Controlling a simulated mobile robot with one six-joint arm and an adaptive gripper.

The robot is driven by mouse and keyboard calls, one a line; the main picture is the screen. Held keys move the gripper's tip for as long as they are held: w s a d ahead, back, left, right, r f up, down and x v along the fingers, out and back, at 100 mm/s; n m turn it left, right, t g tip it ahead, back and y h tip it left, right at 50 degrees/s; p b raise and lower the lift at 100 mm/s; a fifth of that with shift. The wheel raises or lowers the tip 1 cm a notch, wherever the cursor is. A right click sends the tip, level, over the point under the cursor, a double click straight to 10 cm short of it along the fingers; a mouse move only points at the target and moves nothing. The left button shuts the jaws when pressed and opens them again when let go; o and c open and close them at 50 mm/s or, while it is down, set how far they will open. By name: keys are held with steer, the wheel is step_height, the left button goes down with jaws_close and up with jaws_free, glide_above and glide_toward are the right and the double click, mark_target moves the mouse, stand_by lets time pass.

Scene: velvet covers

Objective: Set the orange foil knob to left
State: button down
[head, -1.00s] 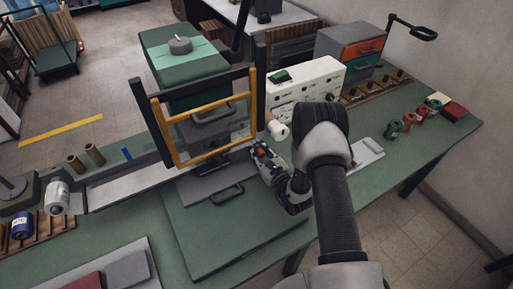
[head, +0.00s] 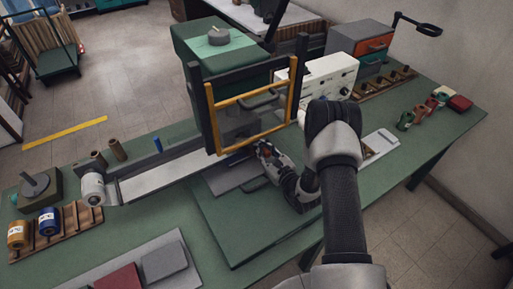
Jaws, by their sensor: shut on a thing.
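The white control panel (head: 331,82) stands behind my arm, at the right of the press. Small dark knobs show on its face, but my arm covers its lower part. I cannot pick out an orange foil knob. My gripper (head: 265,151) is low in front of the press, left of and below the panel in the picture. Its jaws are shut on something. A small reddish patch shows at the fingertips, but the held thing is too small and hidden to name.
The press has a yellow-framed guard (head: 210,125) just behind my gripper. A gold-orange foil roll (head: 17,236) and a blue roll (head: 49,221) sit on a wooden rack at left. A tray (head: 380,143) lies right of my arm.

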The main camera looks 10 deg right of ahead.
steer(key=shift+s+a, duration=0.1)
steer(key=shift+a, duration=0.3)
steer(key=shift+d, duration=0.2)
steer(key=c, duration=1.4)
jaws_free()
steer(key=shift+o, duration=0.2)
steer(key=v, duration=1.1)
steer(key=shift+s+d, duration=0.15)
steer(key=shift+s, duration=0.3)
